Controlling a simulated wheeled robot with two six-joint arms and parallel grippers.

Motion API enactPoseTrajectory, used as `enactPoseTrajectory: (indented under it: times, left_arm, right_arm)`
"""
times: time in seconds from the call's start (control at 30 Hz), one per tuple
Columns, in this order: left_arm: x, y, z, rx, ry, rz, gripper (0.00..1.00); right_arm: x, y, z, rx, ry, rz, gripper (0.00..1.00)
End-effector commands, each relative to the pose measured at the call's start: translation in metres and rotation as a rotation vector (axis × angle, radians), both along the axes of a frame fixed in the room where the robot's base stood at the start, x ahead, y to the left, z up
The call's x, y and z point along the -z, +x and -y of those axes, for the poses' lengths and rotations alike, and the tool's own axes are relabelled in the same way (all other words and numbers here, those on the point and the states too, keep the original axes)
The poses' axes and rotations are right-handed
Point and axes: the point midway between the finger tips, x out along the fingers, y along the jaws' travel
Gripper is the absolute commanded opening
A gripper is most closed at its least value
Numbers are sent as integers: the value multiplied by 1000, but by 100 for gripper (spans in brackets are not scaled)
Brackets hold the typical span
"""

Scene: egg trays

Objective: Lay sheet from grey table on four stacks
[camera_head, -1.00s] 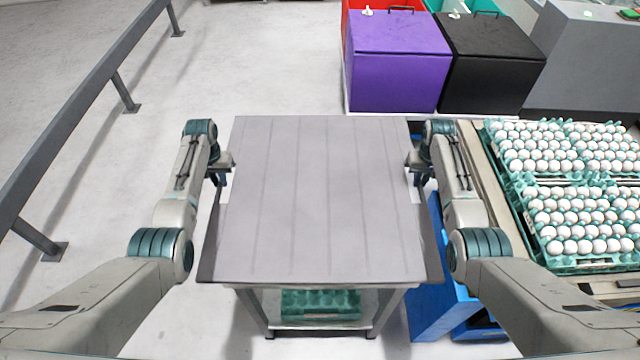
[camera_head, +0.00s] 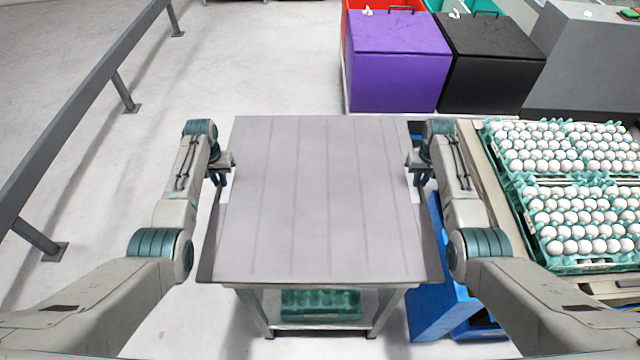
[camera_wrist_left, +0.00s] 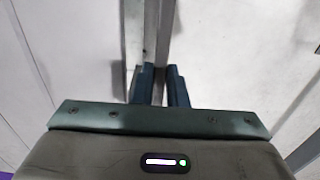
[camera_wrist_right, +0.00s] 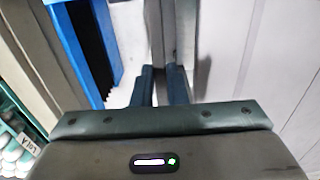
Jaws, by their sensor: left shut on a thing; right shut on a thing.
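The grey sheet (camera_head: 320,200) lies level over the grey table (camera_head: 208,262), whose darker edges show past the sheet at both sides and the front. My left gripper (camera_head: 222,178) is shut on the sheet's left edge; in the left wrist view its two blue fingers (camera_wrist_left: 160,88) close on a thin edge. My right gripper (camera_head: 416,176) is shut on the sheet's right edge, and its fingers (camera_wrist_right: 161,86) also show in the right wrist view. Whether the sheet touches the tabletop I cannot tell. Four stacks of egg trays with white eggs (camera_head: 560,190) stand at the right.
A conveyor-like ledge (camera_head: 490,190) borders the egg stacks. A blue stand (camera_head: 435,300) is at the table's right front. Purple (camera_head: 400,65) and black (camera_head: 490,65) boxes stand behind. A grey rail (camera_head: 85,95) runs along the left; the floor between is clear. A green tray (camera_head: 320,304) sits under the table.

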Motion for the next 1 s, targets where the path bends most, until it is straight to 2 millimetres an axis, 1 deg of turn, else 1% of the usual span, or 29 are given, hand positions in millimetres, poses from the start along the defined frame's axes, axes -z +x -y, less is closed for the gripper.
enactPoseTrajectory:
  times: [0.47, 0.67, 1.0]
  left_arm:
    - [-6, 1, 0, 0, 0, 3, 0]
    - [-18, 1, 0, 0, 0, 3, 0]
    - [-46, 1, 0, 0, 0, 3, 0]
  right_arm:
    - [-6, 1, 0, 0, 0, 3, 0]
    - [-18, 1, 0, 0, 0, 3, 0]
    - [-46, 1, 0, 0, 0, 2, 0]
